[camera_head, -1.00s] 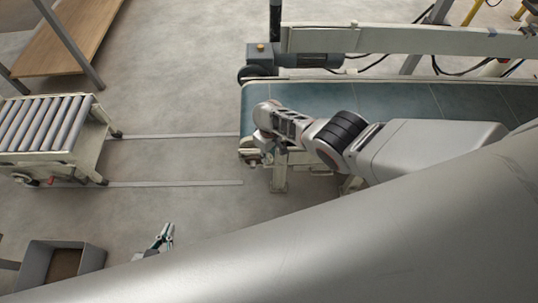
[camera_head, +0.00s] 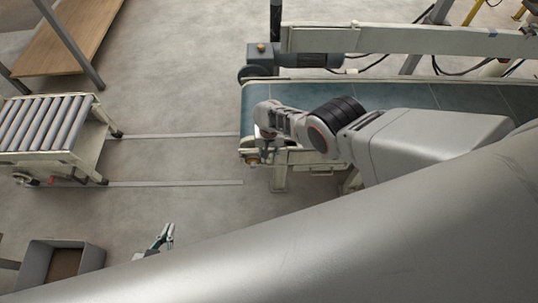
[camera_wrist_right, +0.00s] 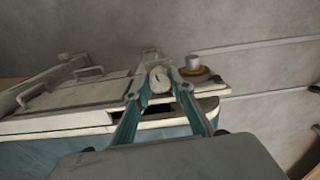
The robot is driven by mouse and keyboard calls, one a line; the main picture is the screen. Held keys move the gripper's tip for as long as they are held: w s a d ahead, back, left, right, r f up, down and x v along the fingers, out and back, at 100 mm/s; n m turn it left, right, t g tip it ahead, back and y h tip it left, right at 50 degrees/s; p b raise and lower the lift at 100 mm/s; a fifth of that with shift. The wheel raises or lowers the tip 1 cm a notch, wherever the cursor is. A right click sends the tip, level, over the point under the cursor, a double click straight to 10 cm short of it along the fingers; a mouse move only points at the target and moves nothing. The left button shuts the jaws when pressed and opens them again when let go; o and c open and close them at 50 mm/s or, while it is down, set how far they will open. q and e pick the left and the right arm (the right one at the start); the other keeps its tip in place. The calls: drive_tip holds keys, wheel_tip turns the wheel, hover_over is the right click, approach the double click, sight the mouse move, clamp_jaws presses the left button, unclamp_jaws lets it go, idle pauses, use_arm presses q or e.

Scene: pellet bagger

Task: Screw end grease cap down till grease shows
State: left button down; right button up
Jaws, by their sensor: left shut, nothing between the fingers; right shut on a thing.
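My right gripper (camera_wrist_right: 160,80) is at the near left corner of the belt conveyor (camera_head: 398,96). In the right wrist view its two fingers are closed on a pale rounded piece (camera_wrist_right: 159,77); I cannot tell whether this is the end grease cap. A small silver cap on a brass-coloured base (camera_wrist_right: 194,68) stands just right of the fingers, apart from them. In the head view a small brass-coloured spot (camera_head: 253,162) shows below my right wrist, whose fingers are mostly hidden there. No grease can be made out. My left gripper (camera_head: 167,236) is shut and empty, low over the floor.
A roller table (camera_head: 75,158) stands at the left, with floor rails running toward the conveyor. A motor (camera_head: 305,60) and side beam lie behind the belt. A grey bin (camera_head: 38,262) is at lower left.

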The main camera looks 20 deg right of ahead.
drive_tip(key=shift+s+m, duration=0.1)
drive_tip(key=shift+m, duration=0.4)
drive_tip(key=o, duration=1.1)
drive_tip(key=shift+o, duration=0.2)
